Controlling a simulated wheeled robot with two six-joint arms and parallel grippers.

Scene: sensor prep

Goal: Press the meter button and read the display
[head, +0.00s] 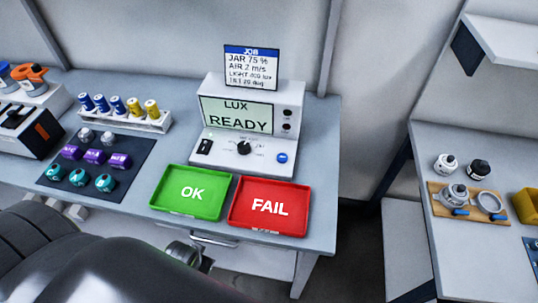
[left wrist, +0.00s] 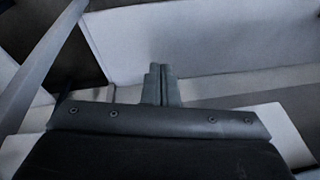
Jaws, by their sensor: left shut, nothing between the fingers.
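The white meter (head: 268,152) stands at the back of the grey bench in the head view. Its display (head: 238,115) reads "LUX READY". On its sloped front are a black dial (head: 244,148), a round blue button (head: 282,158) and a black switch (head: 205,147) with a green light above it. Nothing touches the button. My left gripper (left wrist: 161,70) shows in the left wrist view with its fingers together and empty, against blurred grey and white surfaces. My dark arm fills the lower left of the head view. My right gripper is not in view.
A job card (head: 251,67) stands above the meter. A green OK tray (head: 191,193) and a red FAIL tray (head: 270,207) lie empty before it. Left are a dark mat (head: 93,144) with several sensors and a rack (head: 141,125) of vials. Another bench (head: 440,240) is at right.

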